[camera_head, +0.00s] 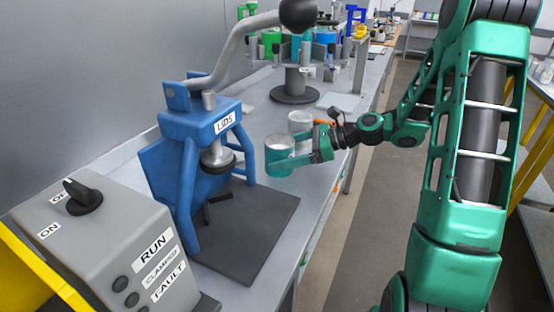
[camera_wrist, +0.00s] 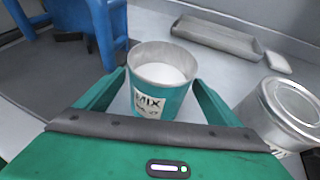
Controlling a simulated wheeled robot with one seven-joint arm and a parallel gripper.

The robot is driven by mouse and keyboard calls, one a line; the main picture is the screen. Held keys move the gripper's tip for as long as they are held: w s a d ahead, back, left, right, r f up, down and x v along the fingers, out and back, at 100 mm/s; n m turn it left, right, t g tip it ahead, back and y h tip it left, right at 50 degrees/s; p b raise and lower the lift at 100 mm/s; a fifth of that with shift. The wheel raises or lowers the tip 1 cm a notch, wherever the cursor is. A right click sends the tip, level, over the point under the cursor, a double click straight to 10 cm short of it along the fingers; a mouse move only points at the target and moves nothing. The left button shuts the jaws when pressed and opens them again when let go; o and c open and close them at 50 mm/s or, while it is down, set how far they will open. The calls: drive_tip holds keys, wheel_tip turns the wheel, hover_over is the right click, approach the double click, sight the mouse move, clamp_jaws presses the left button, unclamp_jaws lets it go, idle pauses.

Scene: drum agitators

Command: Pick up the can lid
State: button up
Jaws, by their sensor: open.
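A teal can (camera_head: 279,158) with a MIX label stands at the front of the bench. In the wrist view the teal can (camera_wrist: 163,103) is open at the top, with pale contents. My gripper (camera_wrist: 161,84) is open, with one finger on each side of this can; I cannot tell whether they touch it. In the head view my gripper (camera_head: 298,155) reaches in from the right at the can's height. A silver can (camera_wrist: 288,112) stands to the right with a round metal lid (camera_wrist: 297,98) on its top. I see no separate loose can lid clearly.
A blue LIDS press (camera_head: 205,125) on a dark base plate (camera_head: 245,235) stands left of the teal can. A grey control box (camera_head: 105,235) is at front left. A shallow grey tray (camera_wrist: 215,38) lies behind the cans. A round-based stand (camera_head: 296,88) is farther back.

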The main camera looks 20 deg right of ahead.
drive_tip(key=shift+w+a+f, duration=0.25)
drive_tip(key=shift+a, duration=0.3)
drive_tip(key=c, duration=1.6)
drive_tip(key=shift+r, duration=0.25)
